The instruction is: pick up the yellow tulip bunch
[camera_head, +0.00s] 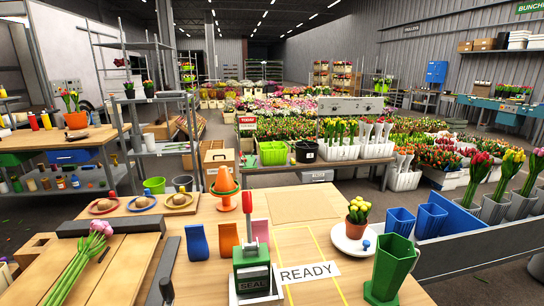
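Yellow tulips show in several places. Taller yellow tulips (512,160) stand in a grey bucket (494,209) at the right, beside red ones (480,166). A pink tulip bunch (85,262) lies on wooden boards at the left. I cannot tell which yellow bunch the task names. Neither of my grippers is in view.
A yellow-outlined area by the READY label (308,272) is clear.

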